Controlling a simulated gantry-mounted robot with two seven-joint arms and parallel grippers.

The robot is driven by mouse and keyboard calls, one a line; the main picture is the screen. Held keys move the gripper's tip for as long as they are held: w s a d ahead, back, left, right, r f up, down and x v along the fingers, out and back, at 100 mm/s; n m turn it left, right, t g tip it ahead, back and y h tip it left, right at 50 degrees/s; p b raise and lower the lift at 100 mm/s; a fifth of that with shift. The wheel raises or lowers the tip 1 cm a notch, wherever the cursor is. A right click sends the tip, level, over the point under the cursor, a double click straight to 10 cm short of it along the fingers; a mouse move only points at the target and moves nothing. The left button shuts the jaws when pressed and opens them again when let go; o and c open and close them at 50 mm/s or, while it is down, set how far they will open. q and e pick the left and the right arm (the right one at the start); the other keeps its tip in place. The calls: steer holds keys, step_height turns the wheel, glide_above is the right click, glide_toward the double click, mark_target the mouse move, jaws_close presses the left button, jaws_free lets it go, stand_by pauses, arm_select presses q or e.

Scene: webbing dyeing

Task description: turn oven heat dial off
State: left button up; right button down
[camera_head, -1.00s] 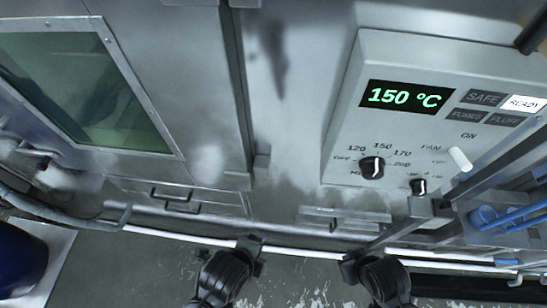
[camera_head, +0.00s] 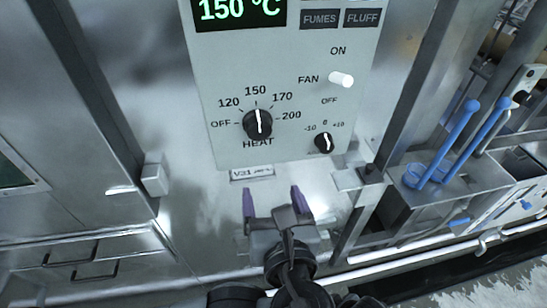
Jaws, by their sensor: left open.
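The heat dial (camera_head: 258,124) is a black knob with a white pointer line, on the grey control panel (camera_head: 220,80). Its pointer stands near the 150 mark, with OFF printed to its left. The display (camera_head: 238,10) reads 150 °C in green. My left gripper (camera_head: 274,198) is open and empty, its two purple fingers pointing up at the panel's lower edge. It is below the heat dial in the picture and apart from it. My right gripper does not clearly show.
A white fan lever (camera_head: 341,80) and a smaller black knob (camera_head: 324,142) sit right of the heat dial. A metal holder (camera_head: 400,193) with blue-handled tools (camera_head: 459,130) stands to the right. A small label (camera_head: 252,173) is under the panel.

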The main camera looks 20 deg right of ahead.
arm_select(q)
steer(key=t+b, duration=0.2)
glide_toward(259, 133)
steer(key=s+f, duration=0.1)
steer(key=shift+m+h, duration=0.3)
steer(key=x, duration=0.3)
steer(key=p+x, duration=0.1)
steer(key=x, duration=0.2)
steer(key=r+x, duration=0.1)
steer(key=x, duration=0.3)
steer(key=shift+w+a, duration=0.2)
arm_select(e)
steer(key=shift+x, duration=0.75)
arm_select(q)
steer(key=shift+c, duration=0.3)
arm_select(e)
steer(key=shift+s+a, duration=0.1)
steer(key=shift+a, duration=0.05)
